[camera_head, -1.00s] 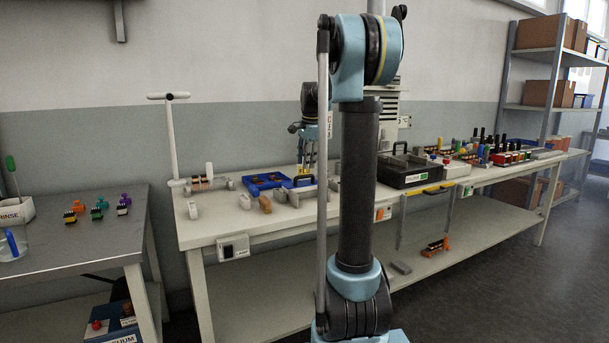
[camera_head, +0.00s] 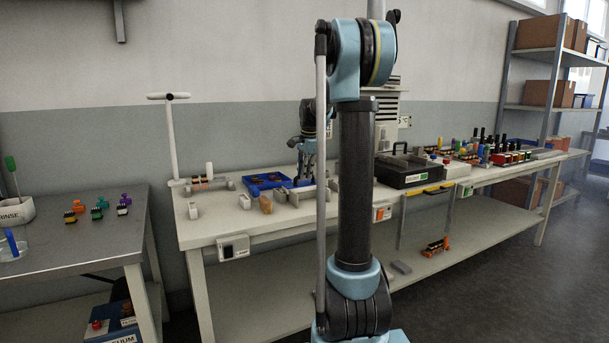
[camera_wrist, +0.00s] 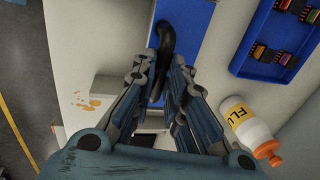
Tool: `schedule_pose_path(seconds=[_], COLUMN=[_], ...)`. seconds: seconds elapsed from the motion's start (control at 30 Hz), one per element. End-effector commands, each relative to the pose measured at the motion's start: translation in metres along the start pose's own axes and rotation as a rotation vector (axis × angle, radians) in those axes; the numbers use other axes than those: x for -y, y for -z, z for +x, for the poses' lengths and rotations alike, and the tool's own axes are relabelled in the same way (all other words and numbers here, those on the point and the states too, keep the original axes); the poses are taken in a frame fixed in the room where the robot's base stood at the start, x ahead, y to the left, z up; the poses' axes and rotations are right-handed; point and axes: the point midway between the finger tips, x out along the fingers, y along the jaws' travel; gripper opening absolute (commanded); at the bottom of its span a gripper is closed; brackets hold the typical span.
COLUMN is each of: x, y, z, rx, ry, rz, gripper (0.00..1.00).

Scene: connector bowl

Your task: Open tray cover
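The tray cover is a flat blue panel (camera_wrist: 203,18) at the top middle of the wrist view. A black curved handle (camera_wrist: 187,40) rises from it. My gripper (camera_wrist: 166,66) is open, with its two fingers on either side of the handle and a gap between them. Whether a finger touches the handle cannot be told. In the head view my gripper (camera_head: 307,172) is low over the workbench, partly behind my arm. A blue tray (camera_wrist: 241,62) with several small connectors lies right of the cover; it also shows in the head view (camera_head: 250,181).
A white bottle (camera_wrist: 240,117) with an orange cap lies close to the right of my fingers. A pale block (camera_wrist: 107,88) is at their left. A black case (camera_head: 408,178) stands farther right on the workbench (camera_head: 225,226).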

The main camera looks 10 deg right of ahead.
Motion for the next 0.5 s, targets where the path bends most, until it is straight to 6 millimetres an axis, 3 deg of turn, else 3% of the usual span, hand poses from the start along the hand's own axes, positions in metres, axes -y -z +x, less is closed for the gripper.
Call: schedule_pose_path(seconds=[0.23,0.5], x=[-0.006,-0.047], y=[0.000,0.001], z=[-0.002,-0.010], rx=[0.000,0.000], ry=[0.002,0.001], rz=[0.001,0.002], gripper=[0.00,0.00])
